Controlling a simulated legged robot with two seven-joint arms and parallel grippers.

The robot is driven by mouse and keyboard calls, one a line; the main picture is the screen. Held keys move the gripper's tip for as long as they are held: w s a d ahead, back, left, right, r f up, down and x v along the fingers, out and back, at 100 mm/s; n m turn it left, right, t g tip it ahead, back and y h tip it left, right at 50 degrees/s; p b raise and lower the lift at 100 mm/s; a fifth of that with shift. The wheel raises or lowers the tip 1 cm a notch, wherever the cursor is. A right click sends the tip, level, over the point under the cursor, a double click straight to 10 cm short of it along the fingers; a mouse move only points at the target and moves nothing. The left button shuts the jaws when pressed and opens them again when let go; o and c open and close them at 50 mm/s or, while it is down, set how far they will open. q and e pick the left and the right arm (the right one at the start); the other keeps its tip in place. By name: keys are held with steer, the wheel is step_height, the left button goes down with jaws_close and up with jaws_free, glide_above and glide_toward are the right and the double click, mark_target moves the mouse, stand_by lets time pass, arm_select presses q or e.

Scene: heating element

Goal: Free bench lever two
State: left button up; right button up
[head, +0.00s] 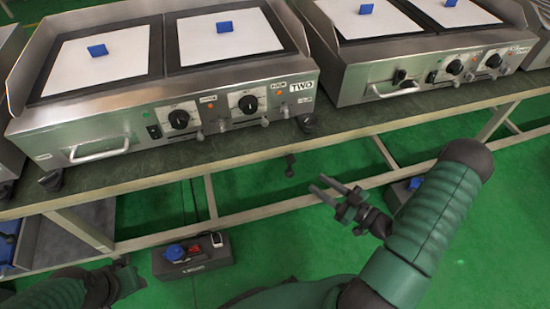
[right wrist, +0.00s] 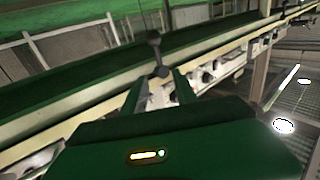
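A small dark lever (head: 290,164) hangs below the front edge of the bench, under the heating element labelled TWO (head: 302,87). A dark knobbed lever also shows in the right wrist view (right wrist: 155,48), just beyond the fingertips. My right gripper (head: 318,183) is below and to the right of the lever in the head view. Its two fingers are apart with nothing between them, and they show in the right wrist view (right wrist: 159,84). They appear apart from the lever. My left gripper (head: 124,275) is low at the left, dark and small; its finger opening is unclear.
The bench (head: 130,183) has a long front edge and rails below. A second heating unit (head: 430,75) stands to the right. A dark box (head: 192,257) with a blue knob is on the green floor (head: 265,255). Open space lies before the bench.

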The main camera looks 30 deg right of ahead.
mark_target(290, 169)
steer(key=b+x, duration=0.4)
steer(key=x, duration=1.1)
steer(key=shift+w, duration=0.2)
steer(key=shift+f, duration=0.1)
steer(key=shift+c, duration=0.2)
jaws_close()
